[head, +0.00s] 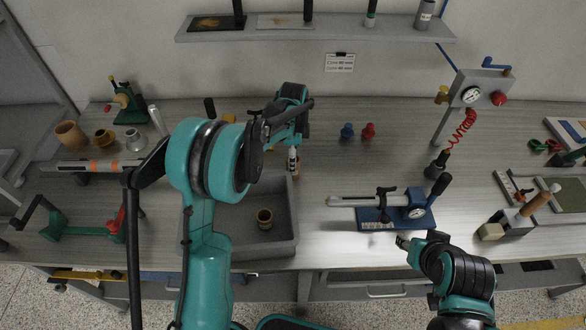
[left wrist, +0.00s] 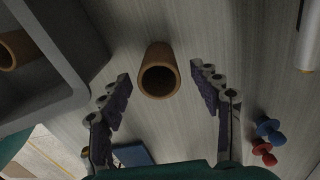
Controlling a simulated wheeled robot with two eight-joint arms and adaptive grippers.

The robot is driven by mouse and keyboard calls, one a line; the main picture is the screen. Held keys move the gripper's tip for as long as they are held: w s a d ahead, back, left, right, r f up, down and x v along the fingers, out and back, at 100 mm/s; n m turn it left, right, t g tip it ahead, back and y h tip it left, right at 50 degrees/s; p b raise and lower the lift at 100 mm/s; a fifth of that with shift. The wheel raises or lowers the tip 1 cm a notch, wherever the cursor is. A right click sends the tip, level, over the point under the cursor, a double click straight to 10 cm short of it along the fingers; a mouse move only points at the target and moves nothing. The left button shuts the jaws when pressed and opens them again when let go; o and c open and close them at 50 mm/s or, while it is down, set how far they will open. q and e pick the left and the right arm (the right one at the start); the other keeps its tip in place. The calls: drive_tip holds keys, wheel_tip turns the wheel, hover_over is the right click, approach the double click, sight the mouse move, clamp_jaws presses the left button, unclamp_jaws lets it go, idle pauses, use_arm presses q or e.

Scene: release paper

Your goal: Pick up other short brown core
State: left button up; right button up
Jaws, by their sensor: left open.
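A short brown core (left wrist: 158,70) stands on the table just outside the grey tray, its open end facing the left wrist camera. My left gripper (left wrist: 160,80) is open, with one finger on each side of this core and gaps between them. In the head view, my left gripper (head: 293,152) is by the tray's back right corner, and the arm hides most of that spot. Another short brown core (head: 264,219) stands inside the grey tray (head: 284,250); it also shows at the left wrist view's edge. My right gripper (head: 404,241) is at the table's front; its jaws are unclear.
A blue-based gauge device (head: 395,215) stands right of the tray. Blue (head: 347,131) and red (head: 368,131) knobbed pieces lie behind it. A wall shelf (head: 315,35) hangs above. The table between tray and knobs is clear.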

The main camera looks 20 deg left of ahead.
use_arm(q)
wheel_tip(320, 180, down, 5)
drive_tip(key=shift+b, duration=0.95)
drive_tip(key=shift+r, duration=0.1)
drive_tip(key=shift+c, duration=0.2)
drive_tip(key=c, duration=1.2)
drive_tip(key=shift+o, duration=0.2)
